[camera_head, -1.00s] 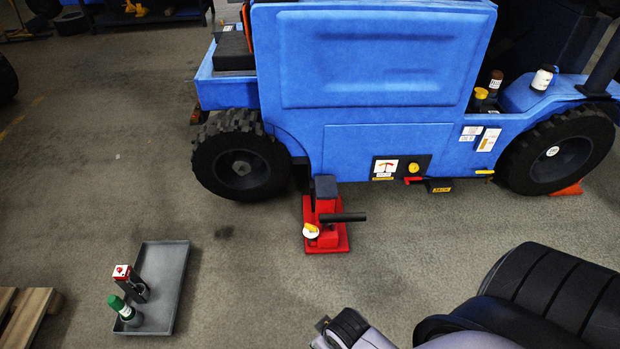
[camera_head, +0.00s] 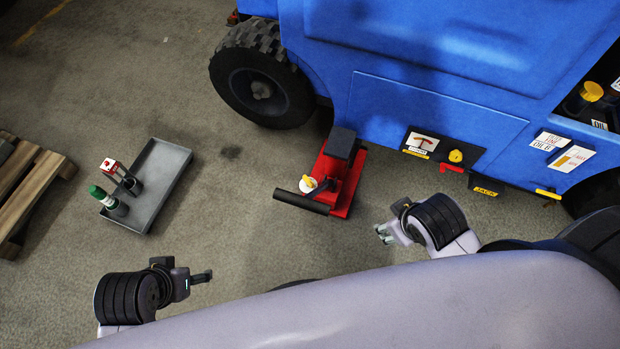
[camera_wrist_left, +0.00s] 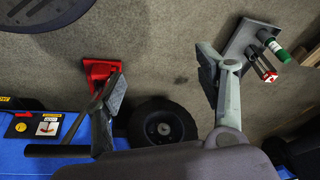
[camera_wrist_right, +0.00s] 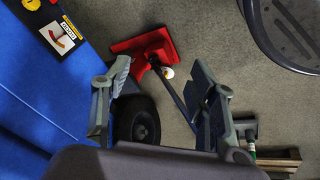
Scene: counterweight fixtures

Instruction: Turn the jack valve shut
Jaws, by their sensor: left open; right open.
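The red jack (camera_head: 345,178) stands on the floor against the blue vehicle. Its valve is a yellow knob on a white disc (camera_head: 309,184), beside the black handle socket (camera_head: 301,201). My right gripper (camera_head: 382,233) is open and empty, to the right of and nearer than the jack, apart from it. In the right wrist view the jack (camera_wrist_right: 152,47) and white disc (camera_wrist_right: 168,73) show beyond the open fingers. My left gripper (camera_head: 203,277) is open and empty, left of and nearer than the jack. In the left wrist view the jack (camera_wrist_left: 101,70) is partly covered by a finger.
A grey tray (camera_head: 170,185) with a green-capped bottle (camera_head: 108,201) and a red-and-white item (camera_head: 118,175) lies left of the jack. A wooden pallet (camera_head: 42,190) is farther left. The blue vehicle (camera_head: 430,120) and its wheel (camera_head: 262,80) block the far side. Floor between grippers and jack looks clear.

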